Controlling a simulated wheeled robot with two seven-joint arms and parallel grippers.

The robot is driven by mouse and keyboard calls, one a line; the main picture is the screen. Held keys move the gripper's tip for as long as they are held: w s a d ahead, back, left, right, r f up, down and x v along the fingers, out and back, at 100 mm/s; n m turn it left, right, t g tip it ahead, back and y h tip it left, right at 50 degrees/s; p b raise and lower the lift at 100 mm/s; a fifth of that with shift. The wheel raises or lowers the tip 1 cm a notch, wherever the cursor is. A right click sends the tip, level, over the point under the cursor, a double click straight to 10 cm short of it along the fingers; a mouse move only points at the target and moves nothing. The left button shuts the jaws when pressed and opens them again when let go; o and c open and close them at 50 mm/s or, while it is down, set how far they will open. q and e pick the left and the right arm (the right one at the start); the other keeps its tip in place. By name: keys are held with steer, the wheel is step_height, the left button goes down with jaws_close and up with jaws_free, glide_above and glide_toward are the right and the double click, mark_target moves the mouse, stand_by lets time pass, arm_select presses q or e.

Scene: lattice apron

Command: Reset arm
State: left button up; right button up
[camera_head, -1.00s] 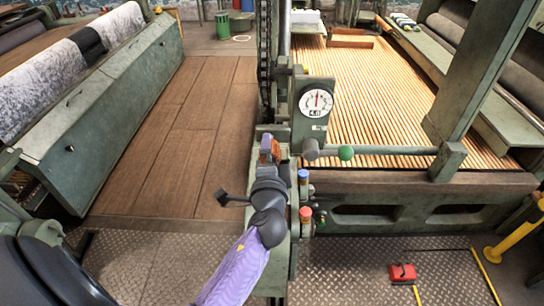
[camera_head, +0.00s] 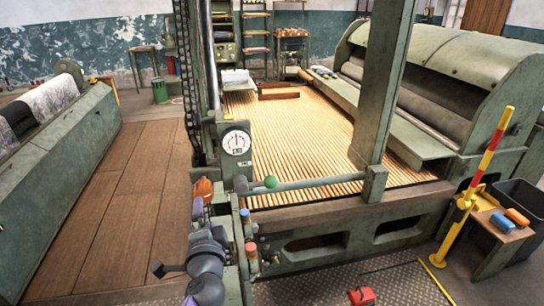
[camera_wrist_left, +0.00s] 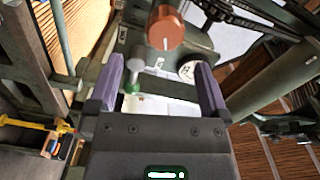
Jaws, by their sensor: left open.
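My left gripper (camera_head: 199,204) is at the machine's front post, below the round dial gauge (camera_head: 236,142). Its dark wrist and lilac arm come up from the bottom edge. In the left wrist view, its two purple fingers (camera_wrist_left: 160,64) are apart with nothing held between them. An orange-brown knob (camera_wrist_left: 166,27) shows just beyond the fingertips; an orange part (camera_head: 203,187) also shows by the gripper in the head view. I cannot tell whether the fingers touch it. My right gripper is not in view.
A green bar with a green ball (camera_head: 270,182) crosses the slatted bed (camera_head: 290,125). Buttons (camera_head: 249,232) sit beside my arm. Wooden floorboards (camera_head: 125,215) lie clear at left. A yellow-and-red post (camera_head: 484,160) and a small table with rollers (camera_head: 505,228) stand at right.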

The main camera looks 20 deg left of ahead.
arm_select(q)
steer(key=s+d+f+g+h, duration=0.2)
steer(key=s+f, duration=0.2)
steer(key=f, duration=0.5)
steer(key=s+d+f+n+g+h+b, duration=0.1)
steer(key=s+d+f+g+h, duration=0.15)
steer(key=f, duration=0.65)
steer(key=s+d+f+g+h, duration=0.2)
steer(key=s+f, duration=0.3)
steer(key=f, duration=0.4)
steer(key=s+d+f+n+g, duration=0.1)
steer(key=s+f+n+g, duration=0.1)
steer(key=s+f, duration=0.3)
steer(key=s+d+f+n+g+h+b, duration=0.1)
steer(key=s+f, duration=0.4)
steer(key=s, duration=0.9)
steer(key=s+d+f+n+g+h, duration=0.1)
steer(key=s+f+n+g, duration=0.2)
steer(key=s, duration=0.7)
steer(key=shift+s+f+g, duration=0.25)
steer(key=shift+f+g, duration=0.65)
steer(key=shift+g, duration=0.25)
